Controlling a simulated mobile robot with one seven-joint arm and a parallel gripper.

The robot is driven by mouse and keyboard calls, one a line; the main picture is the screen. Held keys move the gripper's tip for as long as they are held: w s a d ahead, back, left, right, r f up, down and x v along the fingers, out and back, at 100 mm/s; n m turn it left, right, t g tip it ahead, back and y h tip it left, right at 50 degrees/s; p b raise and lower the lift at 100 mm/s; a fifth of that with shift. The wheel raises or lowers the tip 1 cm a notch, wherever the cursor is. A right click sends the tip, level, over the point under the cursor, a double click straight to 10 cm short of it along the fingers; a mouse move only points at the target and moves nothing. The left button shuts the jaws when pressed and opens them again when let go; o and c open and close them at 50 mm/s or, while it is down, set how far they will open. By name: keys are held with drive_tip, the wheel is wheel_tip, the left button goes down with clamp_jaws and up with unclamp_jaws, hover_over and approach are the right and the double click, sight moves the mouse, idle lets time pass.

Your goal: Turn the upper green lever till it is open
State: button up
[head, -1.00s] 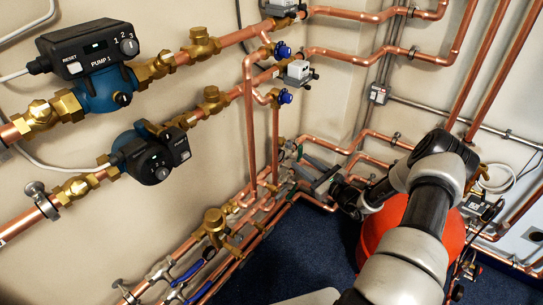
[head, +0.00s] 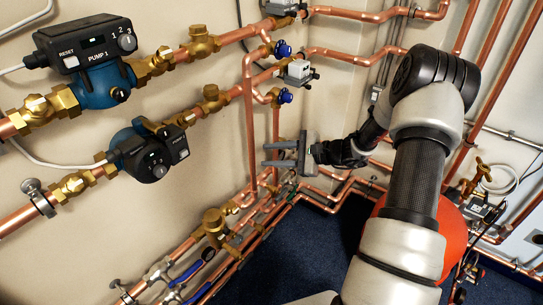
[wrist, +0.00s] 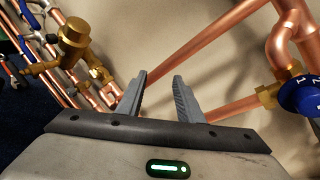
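No green lever shows clearly in either current view. In the head view, my gripper and forearm cover part of the low pipe cluster (head: 262,203) in the corner, where small valve parts are too small to tell. My gripper (head: 264,155) is raised above this cluster, its fingers pointing left toward the vertical copper pipes (head: 250,130). In the wrist view, my gripper (wrist: 160,76) has its two grey fingers apart, with nothing between them. Bare wall and a copper pipe show behind them.
A blue valve knob (wrist: 302,96) is at the right in the wrist view, and a brass valve (wrist: 74,40) at upper left. Blue levers (head: 187,272) sit on the low pipes. Two pumps (head: 95,75) hang on the left wall. Blue floor (head: 310,245) is clear below.

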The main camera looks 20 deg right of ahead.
drive_tip(key=shift+c, duration=0.4)
drive_tip(key=shift+w+d, duration=0.1)
drive_tip(key=c, duration=0.4)
drive_tip(key=w+d+f+t, duration=0.1)
drive_tip(key=d, duration=0.1)
drive_tip(key=w+d+f+n+t, duration=0.1)
drive_tip(key=w+d+f, duration=0.1)
drive_tip(key=shift+w+h, duration=0.25)
drive_tip(key=shift+h, duration=0.05)
clamp_jaws()
drive_tip(key=w+d+f+n+t+h+b, duration=0.15)
drive_tip(key=d+f+t+h, duration=0.25)
drive_tip(key=d+f, duration=0.45)
drive_tip(key=w+d+f+t+h+p, duration=0.1)
drive_tip(key=w+d+f+t+h, duration=0.3)
drive_tip(key=d, duration=0.8)
drive_tip(key=w+a+b, duration=0.4)
drive_tip(key=w, duration=0.2)
drive_tip(key=shift+w+a+f+h, duration=0.3)
drive_tip(key=shift+w+f, duration=0.1)
